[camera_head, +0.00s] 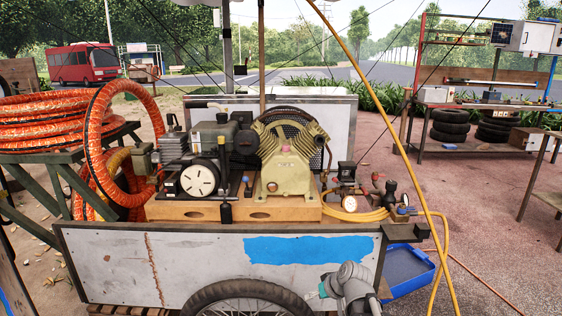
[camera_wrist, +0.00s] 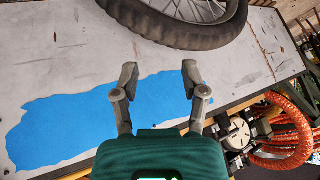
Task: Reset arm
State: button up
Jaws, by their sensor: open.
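My gripper (camera_wrist: 159,77) is open and empty in the wrist view, its two grey fingers spread apart in front of the cart's side panel. In the head view my gripper (camera_head: 312,294) is small and low in the picture, at the panel's lower right, near the wheel. The compressor cart (camera_head: 110,265) has a worn white side panel with a blue painted patch (camera_head: 305,249); the patch also shows behind my fingers in the wrist view (camera_wrist: 75,112). The cream compressor (camera_head: 288,165) and a dark motor stand on a wooden base on the cart.
The cart's wheel (camera_head: 250,298) also shows at the top of the wrist view (camera_wrist: 185,15). Orange hose coils (camera_head: 45,120) lie at left. A yellow hose (camera_head: 385,120) crosses at right, beside a blue tray (camera_head: 408,268). Paving at right is largely open.

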jog(key=s+d+f+m+g+h, duration=0.2)
jog(key=s+d+g+h, duration=0.1)
jog(key=s, duration=0.3)
jog(key=s+d+f+m+g+h, duration=0.1)
jog(key=s+d+f+g+h, duration=0.15)
jog(key=s, duration=0.35)
notch_tip(320, 180, up, 30)
jog(key=p, duration=2.9)
jog(key=shift+d, duration=0.35)
jog(key=shift+f, duration=0.1)
